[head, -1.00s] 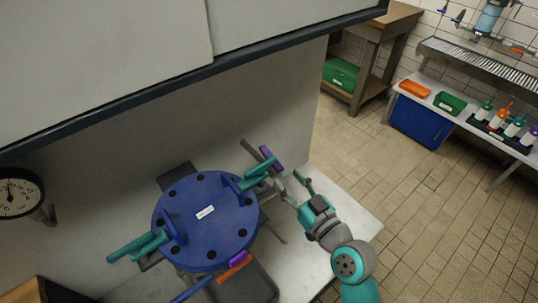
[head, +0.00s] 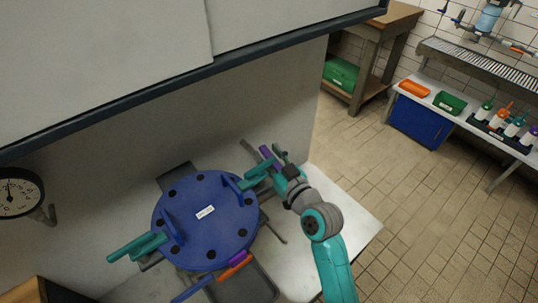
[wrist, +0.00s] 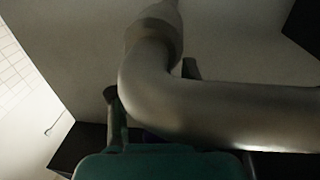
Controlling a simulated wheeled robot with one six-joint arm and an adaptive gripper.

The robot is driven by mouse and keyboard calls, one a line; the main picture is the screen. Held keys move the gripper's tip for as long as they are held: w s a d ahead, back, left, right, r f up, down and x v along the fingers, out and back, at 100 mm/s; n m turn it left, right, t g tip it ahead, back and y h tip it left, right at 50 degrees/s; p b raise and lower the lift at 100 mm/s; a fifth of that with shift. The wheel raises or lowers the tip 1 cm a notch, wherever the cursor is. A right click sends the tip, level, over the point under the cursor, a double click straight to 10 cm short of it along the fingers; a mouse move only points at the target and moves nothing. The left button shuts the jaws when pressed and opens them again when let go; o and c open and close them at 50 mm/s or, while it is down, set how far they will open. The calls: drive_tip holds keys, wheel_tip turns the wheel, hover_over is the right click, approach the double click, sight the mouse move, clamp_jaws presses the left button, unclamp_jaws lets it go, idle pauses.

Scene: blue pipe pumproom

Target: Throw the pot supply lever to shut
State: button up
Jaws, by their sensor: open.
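A blue round pot lid (head: 205,222) with dark bolts and teal handles sits at the lower left in the head view. A purple lever (head: 266,153) stands beside the upper right teal handle (head: 258,168). No label shows which lever is the pot supply one. My gripper (head: 279,161) is open, close to the purple lever, and partly overlaps it in the head view. Contact cannot be told. In the wrist view a bent grey metal pipe (wrist: 215,110) crosses close in front, above my teal gripper body; the purple lever is mostly hidden there.
A purple and orange handle (head: 236,264) lies at the lid's lower right, above a grey tray (head: 262,288). A dial gauge (head: 18,192) is on the wall at left. A large pale hood overhangs the back. Tiled floor (head: 420,215) is open at the right.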

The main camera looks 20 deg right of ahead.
clamp_jaws()
drive_tip(key=shift+f+m+h, duration=0.15)
drive_tip(key=shift+m+h, duration=0.15)
drive_tip(key=shift+h, duration=0.2)
drive_tip(key=shift+d+m+h, duration=0.1)
drive_tip(key=shift+m+h, duration=0.3)
drive_tip(key=shift+h, duration=0.2)
unclamp_jaws()
drive_tip(key=shift+n+y, duration=0.7)
drive_tip(key=shift+y, duration=0.4)
